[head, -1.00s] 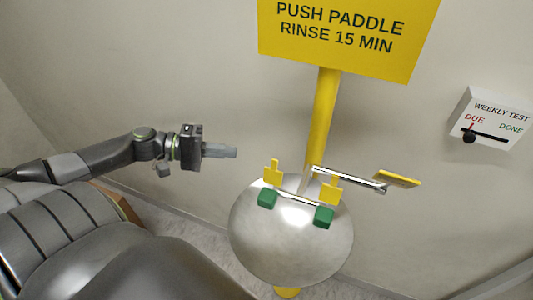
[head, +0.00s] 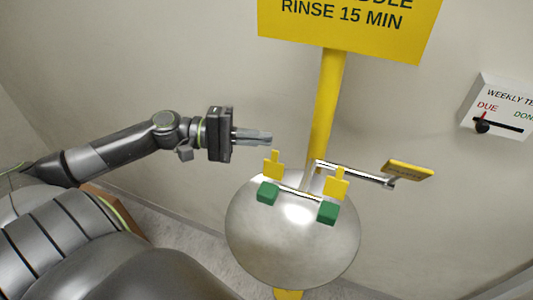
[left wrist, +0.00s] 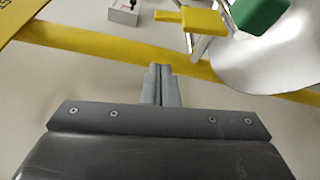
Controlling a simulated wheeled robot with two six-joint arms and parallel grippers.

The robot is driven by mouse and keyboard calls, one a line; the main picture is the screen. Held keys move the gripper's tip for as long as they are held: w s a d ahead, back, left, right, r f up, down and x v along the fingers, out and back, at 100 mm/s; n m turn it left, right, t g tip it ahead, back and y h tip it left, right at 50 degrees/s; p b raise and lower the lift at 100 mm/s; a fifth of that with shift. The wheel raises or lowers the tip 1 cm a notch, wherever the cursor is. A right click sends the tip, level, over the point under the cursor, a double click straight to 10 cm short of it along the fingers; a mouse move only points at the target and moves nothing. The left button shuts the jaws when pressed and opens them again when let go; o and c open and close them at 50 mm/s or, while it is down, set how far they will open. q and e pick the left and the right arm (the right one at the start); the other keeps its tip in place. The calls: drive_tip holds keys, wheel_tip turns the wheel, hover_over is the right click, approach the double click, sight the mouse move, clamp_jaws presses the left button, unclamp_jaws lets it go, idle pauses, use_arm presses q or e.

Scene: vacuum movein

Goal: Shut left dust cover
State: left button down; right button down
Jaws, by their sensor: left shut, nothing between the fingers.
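The left dust cover (head: 272,163) is a small yellow flap standing upright behind the left green spray head (head: 267,193) of the eyewash station. A matching right cover (head: 337,183) stands by the right green head (head: 328,212). My left gripper (head: 270,137) is shut and empty, its fingertips just above the left cover and apart from it. In the left wrist view, the shut fingers (left wrist: 160,82) point toward the yellow pole, with a yellow cover (left wrist: 188,19) and a green head (left wrist: 261,12) at the upper right. My right gripper is not in view.
A steel bowl (head: 290,245) sits under the heads. A yellow pole (head: 326,105) rises behind it to a yellow sign (head: 350,25). A paddle lever (head: 407,170) sticks out to the right. A weekly test box (head: 500,107) is on the wall.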

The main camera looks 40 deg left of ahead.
sight(274, 165)
use_arm(q)
drive_tip(key=d, duration=0.1)
drive_tip(key=s+d+p, duration=0.2)
drive_tip(key=shift+d+r, duration=0.35)
idle(0.6)
